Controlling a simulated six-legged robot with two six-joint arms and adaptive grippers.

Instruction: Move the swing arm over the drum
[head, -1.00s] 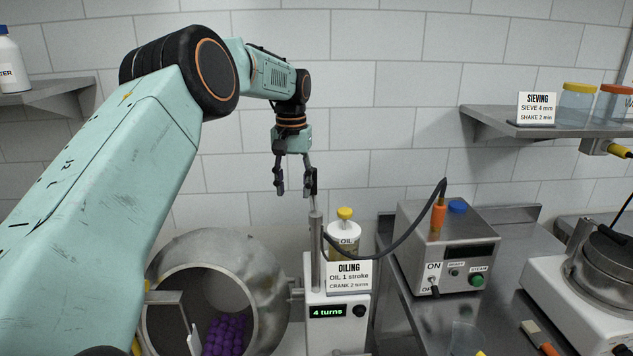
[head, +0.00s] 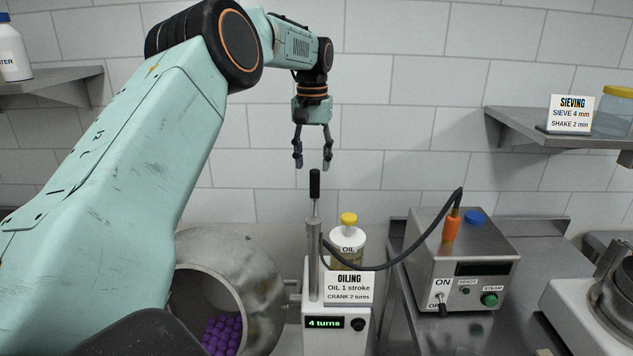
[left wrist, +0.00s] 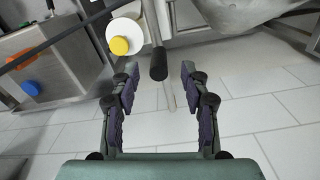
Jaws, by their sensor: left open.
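The open-mouthed metal drum (head: 255,280) lies at lower left with purple pieces inside; my left arm hides part of it. A metal post (head: 314,250) with a thin rod and black handle (head: 314,184) stands right of the drum, apparently the swing arm, with a dark hose beside it. My left gripper (head: 312,164) is open and empty, its fingertips just above the handle's top in the head view. In the left wrist view the handle (left wrist: 158,64) shows just ahead of and between the open fingertips (left wrist: 160,78). My right gripper does not show.
An oil bottle (head: 347,243) with a yellow cap stands behind the white oiling unit (head: 337,335), whose display reads 4 turns. A steam box (head: 463,260) is at right, joined by the hose. A wall shelf (head: 530,135) is at upper right.

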